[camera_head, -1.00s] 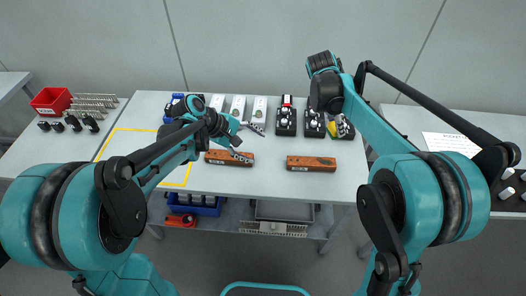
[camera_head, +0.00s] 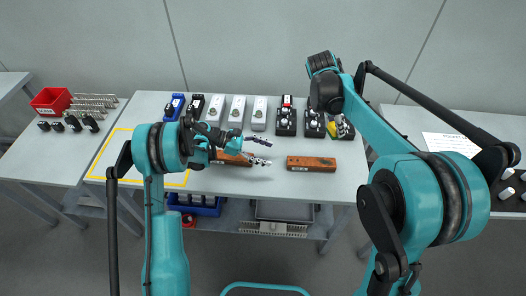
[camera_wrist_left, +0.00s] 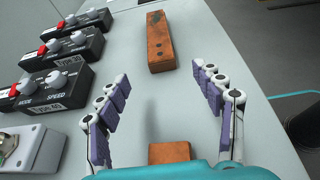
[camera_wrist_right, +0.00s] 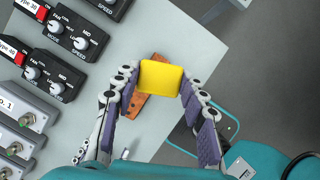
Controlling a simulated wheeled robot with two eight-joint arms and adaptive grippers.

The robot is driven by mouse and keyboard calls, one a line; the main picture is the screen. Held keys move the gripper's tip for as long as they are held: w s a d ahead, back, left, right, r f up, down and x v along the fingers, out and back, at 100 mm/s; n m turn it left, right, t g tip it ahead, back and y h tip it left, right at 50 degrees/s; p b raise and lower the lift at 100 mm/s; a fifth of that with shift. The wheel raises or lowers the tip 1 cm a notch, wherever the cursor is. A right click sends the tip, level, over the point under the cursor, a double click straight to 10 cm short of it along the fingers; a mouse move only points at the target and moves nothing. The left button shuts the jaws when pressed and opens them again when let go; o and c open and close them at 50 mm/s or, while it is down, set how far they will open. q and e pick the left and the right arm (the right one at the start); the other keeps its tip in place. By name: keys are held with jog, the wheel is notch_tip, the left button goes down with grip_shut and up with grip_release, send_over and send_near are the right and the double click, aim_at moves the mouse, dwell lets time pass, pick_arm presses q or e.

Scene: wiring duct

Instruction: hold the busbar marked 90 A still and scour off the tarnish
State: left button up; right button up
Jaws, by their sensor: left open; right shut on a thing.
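Two brown, tarnished busbars lie on the table: a left one (camera_head: 236,159) and a right one (camera_head: 311,164). I cannot read their markings. My left gripper (camera_head: 264,151) is open and empty over the left busbar's right end, fingers pointing right. In the left wrist view the right busbar (camera_wrist_left: 160,42) lies beyond the fingertips. The left busbar's end (camera_wrist_left: 170,152) shows near the palm, mostly hidden. My right gripper (camera_wrist_right: 157,82) is shut on a yellow scouring pad (camera_wrist_right: 160,78). A busbar (camera_wrist_right: 140,104) shows partly beneath the pad, seemingly apart from it.
A row of switch boxes (camera_head: 259,113) and black control units (camera_head: 286,117) stands along the table's back. A yellow-outlined area (camera_head: 117,182) is at the left. A red bin (camera_head: 50,100) stands on the left side table. The table between the two busbars is clear.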

aim_at(291, 160)
pick_arm(q)
jog(key=x, duration=1.1)
jog(key=c, duration=1.4)
jog(key=shift+c, duration=0.2)
